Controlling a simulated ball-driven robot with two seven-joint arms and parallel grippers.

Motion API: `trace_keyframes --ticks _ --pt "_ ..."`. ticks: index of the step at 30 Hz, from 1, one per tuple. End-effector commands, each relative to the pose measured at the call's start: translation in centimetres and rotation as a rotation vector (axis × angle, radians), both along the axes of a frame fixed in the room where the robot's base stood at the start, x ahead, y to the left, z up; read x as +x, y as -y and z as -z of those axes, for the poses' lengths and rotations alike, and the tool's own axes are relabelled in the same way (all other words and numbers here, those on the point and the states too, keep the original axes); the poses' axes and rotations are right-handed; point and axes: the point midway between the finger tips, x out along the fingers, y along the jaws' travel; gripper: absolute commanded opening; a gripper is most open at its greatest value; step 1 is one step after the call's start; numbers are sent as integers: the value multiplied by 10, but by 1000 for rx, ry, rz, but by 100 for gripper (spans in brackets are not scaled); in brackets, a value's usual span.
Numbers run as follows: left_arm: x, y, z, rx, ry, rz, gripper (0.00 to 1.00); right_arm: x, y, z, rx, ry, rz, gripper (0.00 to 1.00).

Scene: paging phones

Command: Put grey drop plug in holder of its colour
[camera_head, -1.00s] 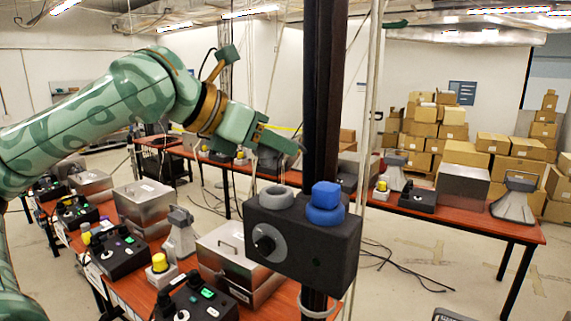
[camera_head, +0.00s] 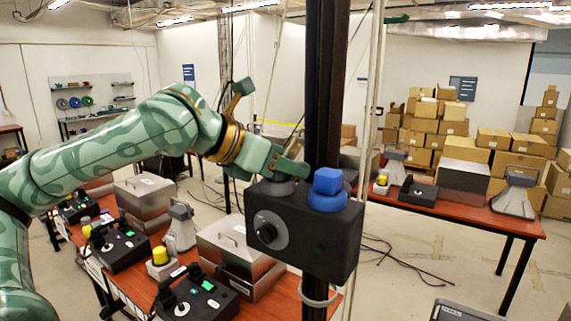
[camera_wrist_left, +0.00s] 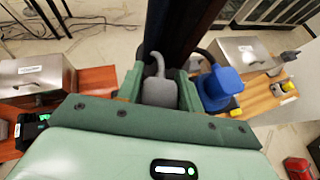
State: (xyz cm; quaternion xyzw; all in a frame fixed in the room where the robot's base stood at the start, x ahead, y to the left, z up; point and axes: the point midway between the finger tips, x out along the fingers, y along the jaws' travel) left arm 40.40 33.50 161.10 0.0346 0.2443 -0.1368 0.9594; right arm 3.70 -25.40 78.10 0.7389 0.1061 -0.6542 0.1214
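My left gripper (camera_head: 291,168) is low over the grey holder (camera_head: 278,187) on top of a dark box (camera_head: 305,230) fixed to a dark post. In the left wrist view, its green fingers (camera_wrist_left: 160,88) stand close on both sides of the grey drop plug (camera_wrist_left: 159,93) and appear shut on it. A grey curved piece rises beyond the plug there. The plug's lower end and its exact fit with the holder are hidden. A blue plug (camera_head: 328,181) sits in the blue holder (camera_head: 326,201) just right of it. My right gripper is not in view.
The dark post (camera_head: 325,80) rises right behind the holders, with pale cables beside it. Red-brown tables (camera_head: 485,222) carry metal cases (camera_head: 235,247), phones and dark control boxes (camera_head: 197,295). Cardboard boxes (camera_head: 445,120) are stacked at the back right.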

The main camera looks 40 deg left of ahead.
Motion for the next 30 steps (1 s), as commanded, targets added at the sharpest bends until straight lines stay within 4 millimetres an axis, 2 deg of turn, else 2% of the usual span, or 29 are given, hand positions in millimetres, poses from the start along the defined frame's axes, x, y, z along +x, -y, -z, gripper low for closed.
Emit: trace_keyframes --ticks 9,13,14,19,23,27,30 --pt "0 0 -2 0 1 0 54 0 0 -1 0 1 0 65" --pt "0 0 -10 0 2 -1 54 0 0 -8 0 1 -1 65" --pt "-3 -1 -9 -2 5 -1 54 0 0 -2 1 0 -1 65" --pt "-24 -7 -16 -3 11 -1 54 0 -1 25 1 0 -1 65" --pt "-53 -16 -30 0 10 -2 54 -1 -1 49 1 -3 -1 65" --pt "-79 -23 -47 1 8 0 54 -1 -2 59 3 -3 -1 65" --pt "-91 -27 -57 1 4 -2 54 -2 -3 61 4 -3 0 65"
